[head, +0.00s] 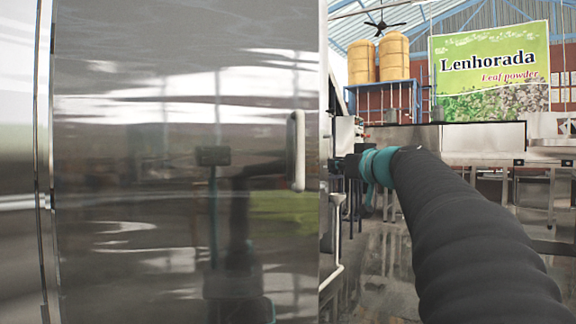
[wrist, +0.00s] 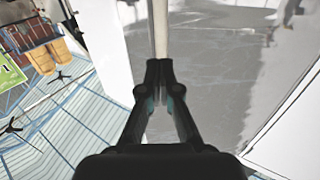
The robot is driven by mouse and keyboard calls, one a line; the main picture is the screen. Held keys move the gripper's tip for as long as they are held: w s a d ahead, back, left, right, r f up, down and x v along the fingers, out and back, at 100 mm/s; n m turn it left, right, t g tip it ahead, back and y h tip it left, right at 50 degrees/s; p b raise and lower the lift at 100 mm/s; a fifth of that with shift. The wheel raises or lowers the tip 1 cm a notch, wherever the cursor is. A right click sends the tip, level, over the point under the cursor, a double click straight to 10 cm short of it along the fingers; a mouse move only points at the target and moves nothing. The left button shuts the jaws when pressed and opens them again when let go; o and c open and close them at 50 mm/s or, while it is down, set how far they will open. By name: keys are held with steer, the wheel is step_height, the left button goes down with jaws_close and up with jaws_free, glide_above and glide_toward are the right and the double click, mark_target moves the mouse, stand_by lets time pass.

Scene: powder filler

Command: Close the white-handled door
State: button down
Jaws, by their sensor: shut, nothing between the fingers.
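The steel door (head: 180,170) fills the left and middle of the head view, its shiny face toward me. Its upright white handle (head: 297,150) is near the door's right edge. My gripper (head: 335,164) is just right of that edge, at about handle height; its tips are small and hard to make out there. In the wrist view my gripper (wrist: 159,66) is shut and empty, its fingertips together. A pale narrow strip (wrist: 161,28) lies right beyond the tips. I cannot tell whether it is the handle or the door's edge, or whether the tips touch it.
In the head view, steel benches (head: 485,140) stand at the right behind my arm. Yellow tanks (head: 393,55) on a blue frame (head: 385,97) and a green banner (head: 490,70) are farther back. Some shiny floor (head: 375,265) is open right of the door.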

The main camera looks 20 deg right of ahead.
mark_target(303, 162)
steer(key=w+p, duration=0.1)
steer(key=w, duration=0.3)
steer(key=w+p, duration=0.2)
steer(key=w, duration=0.2)
steer(key=w+a+p, duration=0.1)
steer(key=w, duration=0.3)
steer(key=shift+a+r, duration=0.1)
steer(key=shift+r, duration=0.05)
steer(key=shift+w+a+p, duration=0.1)
steer(key=shift+w+p, duration=0.45)
steer(key=shift+w, duration=0.35)
